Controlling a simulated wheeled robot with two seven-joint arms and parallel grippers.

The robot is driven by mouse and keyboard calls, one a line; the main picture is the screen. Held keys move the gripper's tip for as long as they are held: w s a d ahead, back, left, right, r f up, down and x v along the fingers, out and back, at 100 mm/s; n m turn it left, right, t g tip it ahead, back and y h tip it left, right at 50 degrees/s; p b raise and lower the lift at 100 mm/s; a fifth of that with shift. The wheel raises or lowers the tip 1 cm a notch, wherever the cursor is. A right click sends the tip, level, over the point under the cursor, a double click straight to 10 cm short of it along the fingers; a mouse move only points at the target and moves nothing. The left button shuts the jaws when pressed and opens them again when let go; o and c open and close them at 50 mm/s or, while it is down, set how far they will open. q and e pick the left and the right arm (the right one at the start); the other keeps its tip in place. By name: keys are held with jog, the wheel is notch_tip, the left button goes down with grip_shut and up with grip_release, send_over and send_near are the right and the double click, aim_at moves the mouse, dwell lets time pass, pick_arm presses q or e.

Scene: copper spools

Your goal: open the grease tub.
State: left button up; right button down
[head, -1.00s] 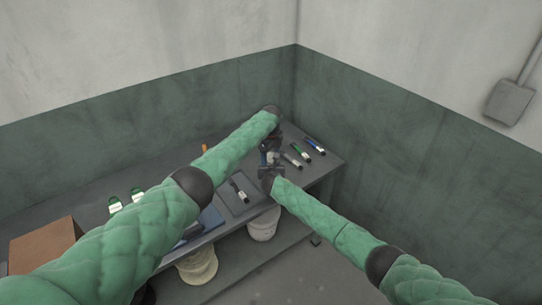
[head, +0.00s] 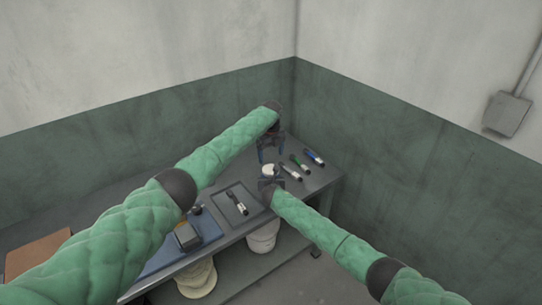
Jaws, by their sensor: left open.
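A small white round tub (head: 268,170), which I take to be the grease tub, stands on the grey bench between my two grippers. Its top shows pale; I cannot tell whether a lid is on it. My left gripper (head: 271,156) is open, pointing down just above and behind the tub, with its fingers spread. My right gripper (head: 272,182) is at the near side of the tub and hides its lower part. I cannot tell whether its fingers touch the tub or how far apart they are.
Several marker-like tubes, among them a blue one (head: 314,157), lie right of the tub. A grey tray (head: 226,206) with a dark tube and a blue mat (head: 160,258) lie left. A white bucket (head: 262,239) stands beneath. Walls close off the back and right.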

aim_at(271, 169)
pick_arm(q)
jog(key=shift+f, duration=3.7)
jog(key=c, duration=1)
jog(key=n, duration=0.3)
jog(key=o, duration=1.1)
